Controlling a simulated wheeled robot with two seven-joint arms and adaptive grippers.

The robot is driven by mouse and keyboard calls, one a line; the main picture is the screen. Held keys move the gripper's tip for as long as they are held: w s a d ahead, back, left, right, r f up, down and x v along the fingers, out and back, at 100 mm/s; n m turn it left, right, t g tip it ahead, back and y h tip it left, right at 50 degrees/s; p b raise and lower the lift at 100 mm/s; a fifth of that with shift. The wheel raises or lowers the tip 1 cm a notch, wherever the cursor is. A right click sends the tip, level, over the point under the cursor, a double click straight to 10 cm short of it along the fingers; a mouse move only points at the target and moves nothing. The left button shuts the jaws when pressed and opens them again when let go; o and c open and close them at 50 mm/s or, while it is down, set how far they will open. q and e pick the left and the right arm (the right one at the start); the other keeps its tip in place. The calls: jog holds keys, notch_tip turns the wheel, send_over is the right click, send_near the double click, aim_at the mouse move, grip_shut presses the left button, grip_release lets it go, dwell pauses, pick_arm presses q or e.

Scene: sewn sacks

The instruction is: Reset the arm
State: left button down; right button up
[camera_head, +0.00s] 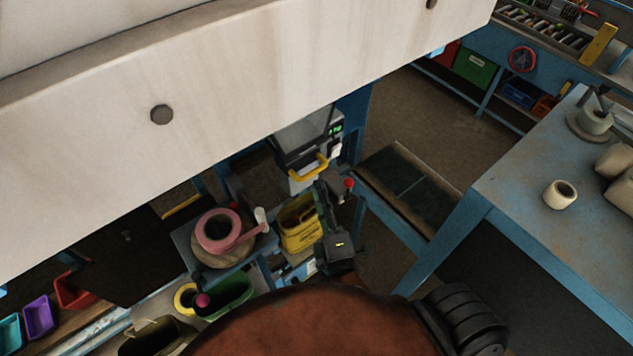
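My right gripper (329,192) shows as a small dark shape in the lower middle, pointing up the picture. Its fingers are small and dark against the clutter, so I cannot tell whether they are open or shut. I see nothing clearly held in it. It appears beside a yellow bin (300,224) and near a red knob (349,183); I cannot tell whether it touches either. My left gripper is not in view.
A large pale beam (240,85) fills the upper left and hides much behind it. A blue-edged table (510,195) with cream spools (560,194) stands right. A pink ring (217,231) lies left of the gripper. A rounded brown surface (310,325) covers the bottom middle.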

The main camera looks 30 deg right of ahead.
jog(key=shift+s+f, duration=0.1)
jog(key=shift+s, duration=0.3)
jog(key=shift+a, duration=0.1)
